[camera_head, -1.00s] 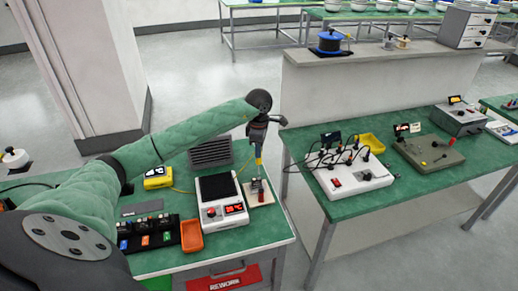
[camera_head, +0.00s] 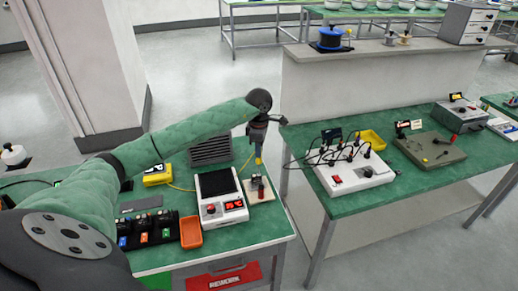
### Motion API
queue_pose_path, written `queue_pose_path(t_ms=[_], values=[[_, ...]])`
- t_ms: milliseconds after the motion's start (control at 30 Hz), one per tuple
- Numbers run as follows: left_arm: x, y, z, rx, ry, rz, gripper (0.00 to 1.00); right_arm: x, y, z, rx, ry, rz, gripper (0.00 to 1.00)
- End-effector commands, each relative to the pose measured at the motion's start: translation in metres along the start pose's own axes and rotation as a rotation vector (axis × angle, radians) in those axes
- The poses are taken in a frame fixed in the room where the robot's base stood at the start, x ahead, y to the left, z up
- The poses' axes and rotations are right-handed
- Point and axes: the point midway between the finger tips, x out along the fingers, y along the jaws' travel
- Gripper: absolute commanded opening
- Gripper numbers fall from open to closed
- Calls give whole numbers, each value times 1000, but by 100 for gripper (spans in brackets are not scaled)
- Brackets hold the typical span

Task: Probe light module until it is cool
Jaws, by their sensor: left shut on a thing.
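My left gripper (camera_head: 258,150) hangs at the end of my green-sleeved arm and is shut on a yellow probe (camera_head: 258,161). The probe points down over a small dark and red module (camera_head: 260,188) on a pale pad (camera_head: 266,197); I cannot tell whether its tip touches. A yellow cable runs from the probe side to a yellow meter (camera_head: 156,176). Which module is the light module cannot be told. Several small modules with blue, orange and green labels sit in a black rack (camera_head: 167,222). My right gripper is not in view.
A white device (camera_head: 220,203) with a black plate and red digits stands left of the pad. An orange tray (camera_head: 191,232) is beside the rack. A grey vented box (camera_head: 210,149) is behind. The right table (camera_head: 400,195) holds a wired white box (camera_head: 351,172) and a yellow tray (camera_head: 372,140).

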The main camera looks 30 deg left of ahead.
Motion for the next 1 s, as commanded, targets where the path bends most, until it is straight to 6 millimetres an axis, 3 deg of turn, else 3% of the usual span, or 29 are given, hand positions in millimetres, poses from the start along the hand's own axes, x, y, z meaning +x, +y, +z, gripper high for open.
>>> queue_pose_path(t_ms=[1000], values=[[6,0,0,0,0,0,0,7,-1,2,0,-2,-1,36]])
